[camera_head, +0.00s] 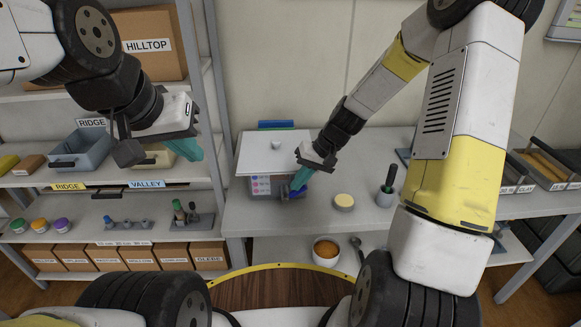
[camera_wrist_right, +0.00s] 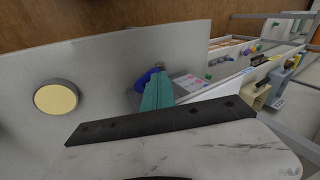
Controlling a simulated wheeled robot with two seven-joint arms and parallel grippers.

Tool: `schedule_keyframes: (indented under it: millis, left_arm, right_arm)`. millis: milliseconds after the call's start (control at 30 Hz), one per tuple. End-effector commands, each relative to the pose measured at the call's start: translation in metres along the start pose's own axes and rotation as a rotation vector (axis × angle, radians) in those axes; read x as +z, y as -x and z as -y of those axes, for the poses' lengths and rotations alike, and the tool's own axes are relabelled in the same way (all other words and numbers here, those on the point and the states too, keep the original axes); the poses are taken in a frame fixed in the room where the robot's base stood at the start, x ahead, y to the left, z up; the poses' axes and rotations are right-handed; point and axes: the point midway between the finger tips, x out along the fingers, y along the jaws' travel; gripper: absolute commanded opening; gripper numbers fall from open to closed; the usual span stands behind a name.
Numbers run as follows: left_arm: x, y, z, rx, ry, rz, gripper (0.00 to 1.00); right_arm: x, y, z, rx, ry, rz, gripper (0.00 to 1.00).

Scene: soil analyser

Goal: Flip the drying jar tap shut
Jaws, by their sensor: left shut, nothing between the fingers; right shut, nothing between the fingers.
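A blue lever-like part (camera_head: 298,191), which looks like the tap, sits at the front of the white box on the bench; the drying jar itself I cannot make out clearly. My right gripper (camera_head: 301,177) has its teal fingers shut and empty, right at the blue part. In the right wrist view the blue part (camera_wrist_right: 146,78) shows just beside the teal fingertips (camera_wrist_right: 157,90), partly hidden by them; I cannot tell whether they touch. My left gripper (camera_head: 187,148) is shut and empty, in front of the shelves at the left.
The white box (camera_head: 267,150) stands on the grey bench behind my right gripper. A bowl of orange-brown soil (camera_head: 326,252) is lower down. Bench between them is clear.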

Motion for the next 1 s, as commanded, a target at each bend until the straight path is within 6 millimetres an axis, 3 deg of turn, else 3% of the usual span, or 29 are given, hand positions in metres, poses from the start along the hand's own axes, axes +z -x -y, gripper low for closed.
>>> schedule_keyframes:
  millis: [700,1000]
  left_arm:
    - [0.000,0.000,0.000,0.000,0.000,0.000,0.00]
    - [0.000,0.000,0.000,0.000,0.000,0.000,0.00]
  right_arm:
    - [0.007,-0.013,-0.041,-0.523,-0.042,-0.070,0.00]
    - [0.008,-0.017,-0.046,-0.512,-0.037,-0.068,0.00]
